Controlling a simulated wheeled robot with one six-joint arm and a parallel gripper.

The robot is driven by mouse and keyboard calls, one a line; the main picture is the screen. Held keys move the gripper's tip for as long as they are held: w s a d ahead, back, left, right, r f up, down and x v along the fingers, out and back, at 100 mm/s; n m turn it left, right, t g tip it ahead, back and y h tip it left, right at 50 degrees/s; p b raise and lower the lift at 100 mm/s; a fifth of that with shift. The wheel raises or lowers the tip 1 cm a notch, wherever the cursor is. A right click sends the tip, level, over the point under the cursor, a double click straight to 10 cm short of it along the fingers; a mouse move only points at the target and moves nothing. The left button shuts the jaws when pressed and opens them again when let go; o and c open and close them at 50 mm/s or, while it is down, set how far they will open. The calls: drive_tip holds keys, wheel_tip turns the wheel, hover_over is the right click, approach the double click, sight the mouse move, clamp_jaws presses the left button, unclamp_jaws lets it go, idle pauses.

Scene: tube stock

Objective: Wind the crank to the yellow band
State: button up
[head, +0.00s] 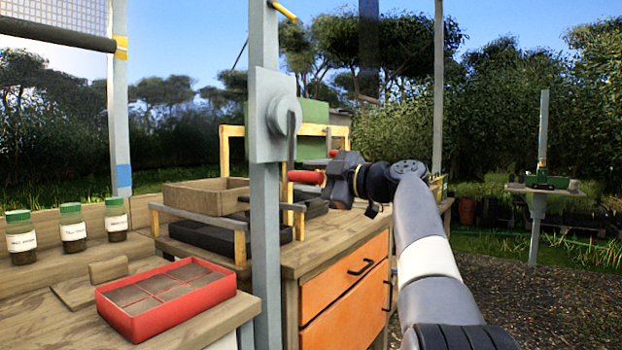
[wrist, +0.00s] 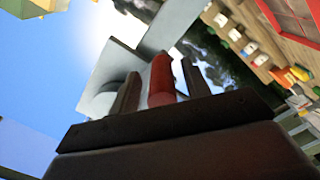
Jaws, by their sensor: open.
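The crank (head: 291,140) hangs from a round hub on a grey plate fixed to a grey post, its arm pointing down. Its red handle (head: 304,177) sticks out to the right at the bottom. My gripper (head: 326,178) is at the handle's right end. In the wrist view the red handle (wrist: 161,78) lies between the two open fingers of my gripper (wrist: 157,90). The yellow band (head: 121,47) is on the left post, high up, with a blue band (head: 123,176) lower down. A dark bar (head: 55,34) under a mesh screen ends beside the yellow band.
A red tray (head: 165,318) with several soil cells sits on the bench at front left. Several green-lidded jars (head: 73,236) stand behind it. A wooden box (head: 205,188) and an orange-drawer cabinet (head: 345,301) are near the post. Open ground lies at right.

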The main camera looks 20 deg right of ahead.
drive_tip(key=v, duration=1)
drive_tip(key=shift+s+d, duration=0.2)
drive_tip(key=shift+s, duration=0.1)
drive_tip(key=x, duration=1.1)
drive_tip(key=shift+s, duration=0.15)
